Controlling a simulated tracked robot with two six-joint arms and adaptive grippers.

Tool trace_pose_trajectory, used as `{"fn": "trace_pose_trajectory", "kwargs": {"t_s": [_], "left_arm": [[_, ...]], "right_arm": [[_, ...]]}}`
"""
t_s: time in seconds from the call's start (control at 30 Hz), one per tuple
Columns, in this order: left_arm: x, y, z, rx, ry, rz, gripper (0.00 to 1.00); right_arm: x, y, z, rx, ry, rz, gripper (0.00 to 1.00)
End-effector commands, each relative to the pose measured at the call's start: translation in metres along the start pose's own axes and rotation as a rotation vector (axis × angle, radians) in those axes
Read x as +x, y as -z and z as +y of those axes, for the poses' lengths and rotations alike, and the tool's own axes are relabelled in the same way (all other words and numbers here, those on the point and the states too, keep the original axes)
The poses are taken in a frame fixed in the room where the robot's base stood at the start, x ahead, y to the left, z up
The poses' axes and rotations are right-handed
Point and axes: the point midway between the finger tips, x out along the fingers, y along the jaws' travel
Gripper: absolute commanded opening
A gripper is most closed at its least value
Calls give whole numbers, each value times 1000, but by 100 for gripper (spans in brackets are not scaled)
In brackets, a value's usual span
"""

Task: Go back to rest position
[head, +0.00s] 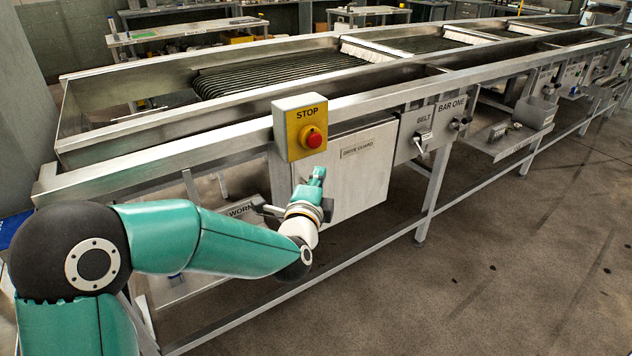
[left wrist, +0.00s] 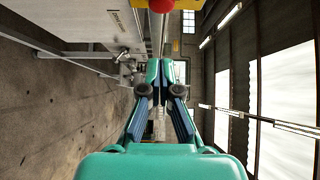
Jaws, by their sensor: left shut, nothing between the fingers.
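My left gripper (head: 317,176) is in front of the roller sizer, just below the yellow stop box (head: 300,126) with its red button (head: 313,138). It is shut and empty, and its teal fingers point up toward the box. In the left wrist view the shut fingers (left wrist: 153,72) show in the middle, with the red button (left wrist: 161,5) at the top edge. I cannot tell whether the fingertips touch anything. My right gripper is in neither view.
The sizer's metal frame (head: 215,133) runs across toward the back right. A drive guard panel (head: 365,170) is behind my gripper. The belt panel (head: 415,132) with switches is to its right. Bare floor (head: 500,260) lies at the front right.

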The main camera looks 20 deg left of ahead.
Motion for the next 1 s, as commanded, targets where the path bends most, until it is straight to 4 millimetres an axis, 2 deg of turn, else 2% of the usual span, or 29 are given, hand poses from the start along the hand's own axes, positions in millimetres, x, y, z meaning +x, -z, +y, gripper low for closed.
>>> {"fn": "trace_pose_trajectory", "kwargs": {"t_s": [0.17, 0.57, 0.7, 0.77, 0.87, 0.97, 1.0], "left_arm": [[-8, -1, 0, 0, 0, -2, 0], [-8, -2, 0, 0, 0, -4, 0], [-5, -14, 4, 6, -25, -25, 0], [-2, -22, 18, 14, -64, -39, 0], [-5, -32, 64, 41, -173, -47, 0], [-23, -35, 127, 44, -336, -20, 0], [-35, -34, 154, 8, -414, -6, 0]], "right_arm": [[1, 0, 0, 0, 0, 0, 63], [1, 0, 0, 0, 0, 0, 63], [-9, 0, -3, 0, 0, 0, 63], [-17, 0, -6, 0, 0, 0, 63], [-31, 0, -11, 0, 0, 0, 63], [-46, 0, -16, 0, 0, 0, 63], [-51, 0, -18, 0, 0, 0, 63]]}}
